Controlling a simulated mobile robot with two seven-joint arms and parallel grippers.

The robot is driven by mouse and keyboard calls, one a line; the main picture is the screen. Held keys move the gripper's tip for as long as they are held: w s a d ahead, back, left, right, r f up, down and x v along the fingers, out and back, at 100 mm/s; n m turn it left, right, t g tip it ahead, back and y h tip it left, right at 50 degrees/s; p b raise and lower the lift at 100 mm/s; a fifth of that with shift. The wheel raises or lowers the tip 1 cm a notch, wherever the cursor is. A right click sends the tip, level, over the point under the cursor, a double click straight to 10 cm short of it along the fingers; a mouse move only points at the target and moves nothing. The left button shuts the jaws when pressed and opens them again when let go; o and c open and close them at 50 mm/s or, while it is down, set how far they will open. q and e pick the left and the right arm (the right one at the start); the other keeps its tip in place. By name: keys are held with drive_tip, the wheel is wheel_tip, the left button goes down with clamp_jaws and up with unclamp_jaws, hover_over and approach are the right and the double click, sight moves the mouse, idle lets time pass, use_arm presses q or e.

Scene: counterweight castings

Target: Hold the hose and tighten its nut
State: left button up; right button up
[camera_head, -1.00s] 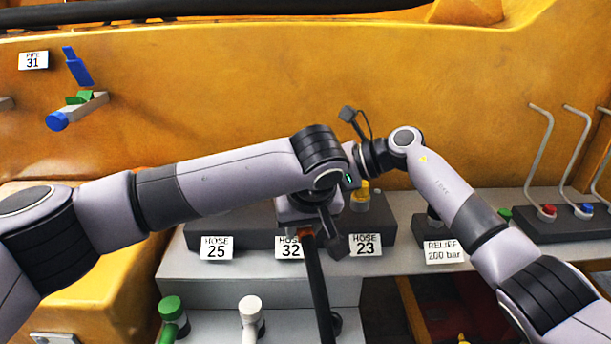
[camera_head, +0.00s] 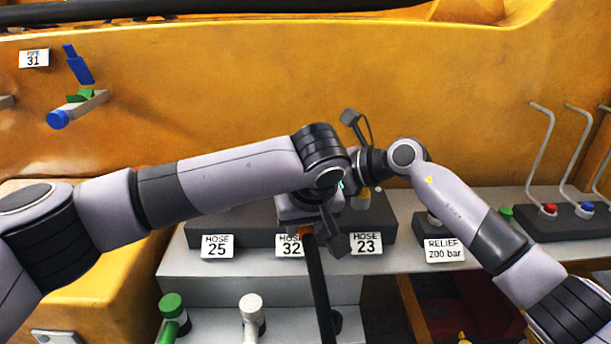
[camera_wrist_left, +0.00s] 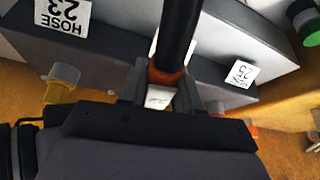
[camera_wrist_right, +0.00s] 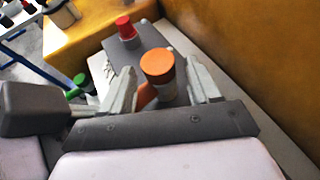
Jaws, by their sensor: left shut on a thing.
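I cannot tell whether this is the nut. In the head view the right fingers are hidden behind the left wrist.
A dark block carries the HOSE 25 (camera_head: 217,246) and HOSE 23 (camera_head: 366,243) labels. A yellow fitting (camera_wrist_left: 60,85) stands near the left gripper. A red cap (camera_wrist_right: 125,27) is beyond the orange cylinder. The RELIEF 200 bar label (camera_head: 444,251) and bent levers (camera_head: 541,160) are at right.

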idle(0.3)
drive_tip(key=v, duration=1.2)
drive_tip(key=shift+f, duration=0.1)
use_arm(q)
drive_tip(key=o, duration=1.1)
